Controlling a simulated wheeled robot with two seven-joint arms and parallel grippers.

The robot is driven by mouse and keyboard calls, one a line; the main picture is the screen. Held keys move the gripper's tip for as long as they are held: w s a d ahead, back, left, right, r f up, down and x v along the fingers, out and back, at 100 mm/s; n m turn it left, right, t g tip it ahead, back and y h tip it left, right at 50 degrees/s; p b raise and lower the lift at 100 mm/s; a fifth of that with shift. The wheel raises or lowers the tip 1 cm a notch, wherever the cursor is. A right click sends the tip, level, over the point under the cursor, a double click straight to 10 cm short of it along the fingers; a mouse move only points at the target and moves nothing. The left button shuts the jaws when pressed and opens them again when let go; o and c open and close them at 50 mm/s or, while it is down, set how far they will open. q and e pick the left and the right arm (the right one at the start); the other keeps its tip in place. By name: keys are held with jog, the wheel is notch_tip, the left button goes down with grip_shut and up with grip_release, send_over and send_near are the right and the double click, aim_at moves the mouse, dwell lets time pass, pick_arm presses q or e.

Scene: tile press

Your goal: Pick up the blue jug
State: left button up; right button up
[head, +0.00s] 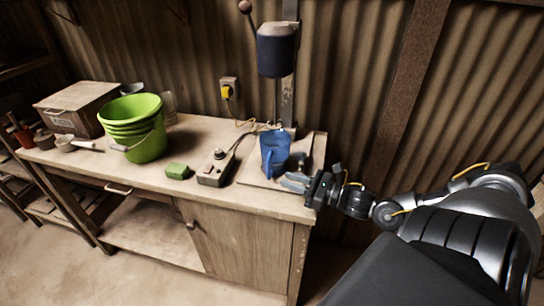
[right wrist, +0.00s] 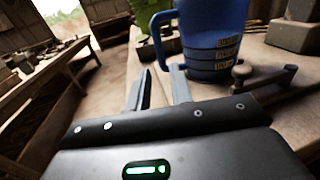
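The blue jug (head: 274,152) stands upright on the board at the right end of the workbench, below the press head. In the right wrist view the jug (right wrist: 217,35) is large, with its handle (right wrist: 157,38) turned toward my gripper and marked bands low on its side. My right gripper (head: 294,184) is just right of and in front of the jug in the head view. In the right wrist view its two fingers (right wrist: 162,75) are apart, with the handle just beyond the gap. Whether a finger touches the handle I cannot tell. My left gripper is not in view.
The press's dark cylinder (head: 276,50) hangs above the jug. Green stacked buckets (head: 140,140) and a wooden box (head: 75,112) stand farther left on the workbench (head: 240,198).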

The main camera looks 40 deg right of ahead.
aim_at(274, 157)
jog(key=x, duration=0.4)
jog(key=shift+w+d, duration=0.1)
jog(key=shift+w, duration=0.1)
jog(key=shift+w+a+r, duration=0.1)
jog(key=shift+w+a, duration=0.1)
jog(key=shift+w, duration=0.15)
jog(key=p+x, duration=0.1)
jog(key=x, duration=0.3)
jog(key=shift+r+p, duration=0.1)
jog(key=shift+p, duration=0.25)
jog(key=shift+w+a, duration=0.15)
jog(key=shift+w, duration=0.1)
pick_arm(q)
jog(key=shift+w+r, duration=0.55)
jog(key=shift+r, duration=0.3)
pick_arm(e)
grip_shut()
